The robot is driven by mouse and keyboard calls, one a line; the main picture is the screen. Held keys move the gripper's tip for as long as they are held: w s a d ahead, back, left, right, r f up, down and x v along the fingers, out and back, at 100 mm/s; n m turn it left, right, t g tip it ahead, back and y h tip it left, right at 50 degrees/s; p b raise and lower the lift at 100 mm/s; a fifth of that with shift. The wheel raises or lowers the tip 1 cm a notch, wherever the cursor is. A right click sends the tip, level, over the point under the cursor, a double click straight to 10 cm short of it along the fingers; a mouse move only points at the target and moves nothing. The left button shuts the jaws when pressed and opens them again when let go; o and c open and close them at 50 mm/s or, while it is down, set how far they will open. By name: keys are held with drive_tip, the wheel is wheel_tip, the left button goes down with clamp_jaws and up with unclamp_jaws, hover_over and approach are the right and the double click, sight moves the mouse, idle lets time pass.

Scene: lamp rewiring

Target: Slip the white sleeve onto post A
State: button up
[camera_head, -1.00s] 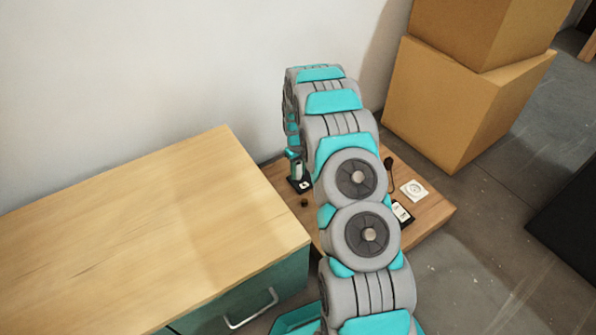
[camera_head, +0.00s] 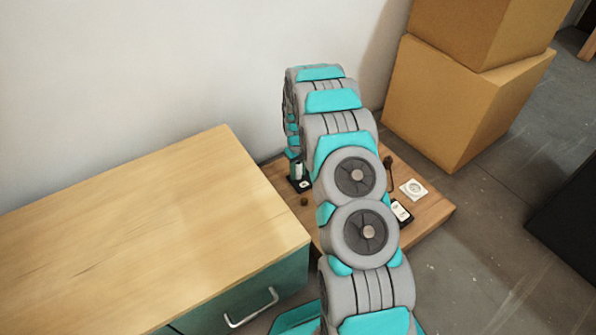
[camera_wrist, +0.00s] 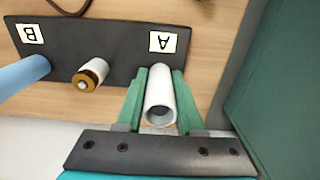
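The white sleeve (camera_wrist: 159,101) is a hollow tube between the green fingers of my gripper (camera_wrist: 162,92) in the wrist view. The fingers touch it on both sides, and its open end faces the camera. Its far end points at the black plate (camera_wrist: 118,48), next to the label A (camera_wrist: 163,42). Post A itself is not visible; whether the sleeve is around it I cannot tell. In the head view my arm covers most of this area, with the plate's edge (camera_head: 303,188) just showing.
A brass-tipped white post (camera_wrist: 90,75) and a blue cylinder (camera_wrist: 22,75) stand to the left, near label B (camera_wrist: 29,33). A green cabinet side (camera_wrist: 285,90) rises close on the right. A white socket plate (camera_head: 413,189) lies on the low wooden board (camera_head: 435,212).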

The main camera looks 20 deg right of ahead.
drive_tip(key=o, duration=0.4)
drive_tip(key=shift+o, duration=0.2)
drive_tip(key=shift+r+p, duration=0.55)
drive_tip(key=shift+r, duration=3.45)
